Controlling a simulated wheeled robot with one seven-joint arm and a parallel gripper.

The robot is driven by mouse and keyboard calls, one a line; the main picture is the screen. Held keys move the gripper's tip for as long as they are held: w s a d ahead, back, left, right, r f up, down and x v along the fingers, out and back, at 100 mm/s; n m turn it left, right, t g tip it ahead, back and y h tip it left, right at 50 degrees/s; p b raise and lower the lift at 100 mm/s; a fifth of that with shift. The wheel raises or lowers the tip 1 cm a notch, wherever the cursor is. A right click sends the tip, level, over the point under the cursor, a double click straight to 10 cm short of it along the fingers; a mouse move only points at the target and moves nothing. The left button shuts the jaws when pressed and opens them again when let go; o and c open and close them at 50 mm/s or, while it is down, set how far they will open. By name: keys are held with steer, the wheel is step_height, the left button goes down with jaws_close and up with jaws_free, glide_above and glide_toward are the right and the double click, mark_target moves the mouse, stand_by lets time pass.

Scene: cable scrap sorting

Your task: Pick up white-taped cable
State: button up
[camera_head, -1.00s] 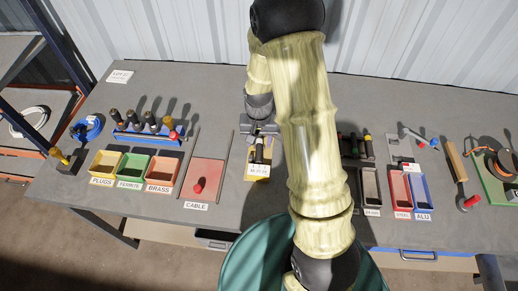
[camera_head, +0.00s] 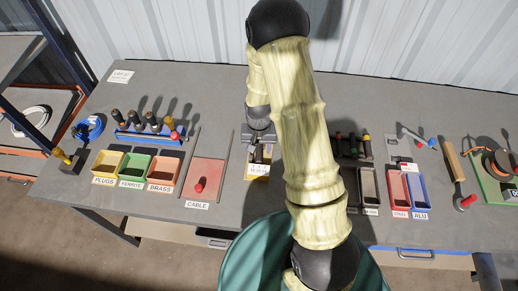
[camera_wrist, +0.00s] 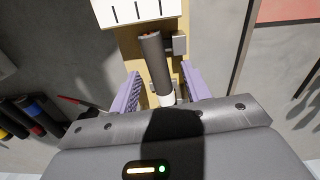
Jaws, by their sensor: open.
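A dark grey cable piece with a white band (camera_wrist: 166,99) near its lower end lies on a tan board (camera_wrist: 130,48) in the wrist view. My gripper (camera_wrist: 161,72) is open, with one purple finger on each side of the cable. Gaps show between the fingers and the cable, and nothing is held. In the head view, my gripper (camera_head: 258,138) hangs over the yellowish holder (camera_head: 257,171) near the table's middle. It hides most of the cable there.
A red cable mat (camera_head: 207,173) between two dark rods lies to the left. Brass (camera_head: 163,174) and other bins stand farther left. Right of my arm are steel (camera_head: 399,192) and alu bins. Several dark cable pieces (camera_wrist: 25,118) lie left in the wrist view.

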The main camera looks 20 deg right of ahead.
mark_target(259, 149)
jaws_close()
steer(key=shift+r, duration=0.1)
step_height(259, 149, up, 10)
steer(key=b, duration=0.1)
steer(key=shift+b, duration=0.3)
stand_by(0.6)
